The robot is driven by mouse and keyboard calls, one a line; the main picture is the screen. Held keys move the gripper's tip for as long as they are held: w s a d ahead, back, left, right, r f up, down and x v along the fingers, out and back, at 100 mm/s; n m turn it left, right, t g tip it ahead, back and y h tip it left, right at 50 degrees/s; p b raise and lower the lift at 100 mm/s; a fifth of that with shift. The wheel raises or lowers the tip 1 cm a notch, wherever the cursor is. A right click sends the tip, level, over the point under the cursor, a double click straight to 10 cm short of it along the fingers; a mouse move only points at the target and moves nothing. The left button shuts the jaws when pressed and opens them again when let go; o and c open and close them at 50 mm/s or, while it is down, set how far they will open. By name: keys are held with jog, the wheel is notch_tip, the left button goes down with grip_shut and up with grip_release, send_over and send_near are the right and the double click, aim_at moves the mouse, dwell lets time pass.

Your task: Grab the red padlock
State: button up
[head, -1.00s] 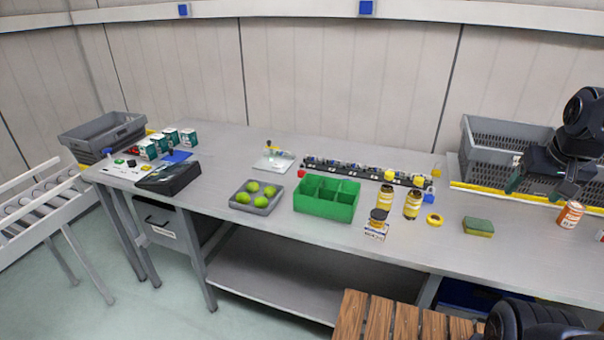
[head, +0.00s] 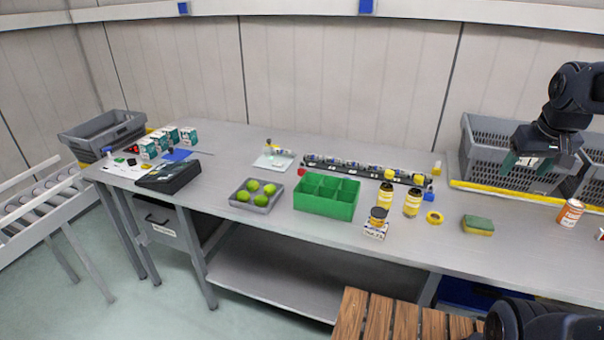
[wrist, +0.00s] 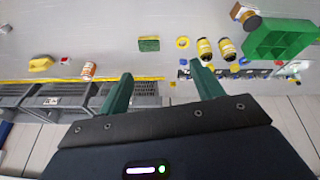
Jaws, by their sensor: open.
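My gripper (head: 528,162) is open and empty, with green fingers, in front of the grey crate at the right of the head view. Its fingers also show in the wrist view (wrist: 160,76), apart from everything on the bench. I cannot make out a padlock for certain. A small red block-like thing (head: 302,172) is at the left end of the dark rack, far left of my gripper. A small red-and-white thing (head: 601,234) is cut by the right edge of the head view; a similar one shows in the wrist view (wrist: 65,60).
An orange-and-white can (head: 570,212), sponge (head: 478,225), yellow tape roll (head: 434,217) and yellow jars (head: 412,202) stand along the bench. A green divided bin (head: 326,198) and a tray of green fruit (head: 258,203) are farther left. A grey crate (head: 480,150) stands behind.

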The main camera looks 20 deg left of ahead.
jog(key=w+a+r+n, duration=0.1)
jog(key=w+a+n, duration=0.5)
jog(key=w+a, duration=0.45)
jog(key=w+a+r+n, duration=0.1)
jog(key=w+a+n, duration=0.6)
jog(key=w, duration=0.7)
jog(key=n+h, duration=0.1)
jog(key=n, duration=1.6)
send_over(303, 169)
jog(key=s+a, duration=0.1)
jog(key=s, duration=0.3)
notch_tip(303, 169, down, 27)
jog(key=x, duration=1)
jog(key=shift+w+a+f, duration=0.15)
jog(key=shift+w+f, duration=0.05)
jog(key=shift+f, duration=0.15)
jog(key=c, duration=1.1)
jog(key=shift+r, duration=0.1)
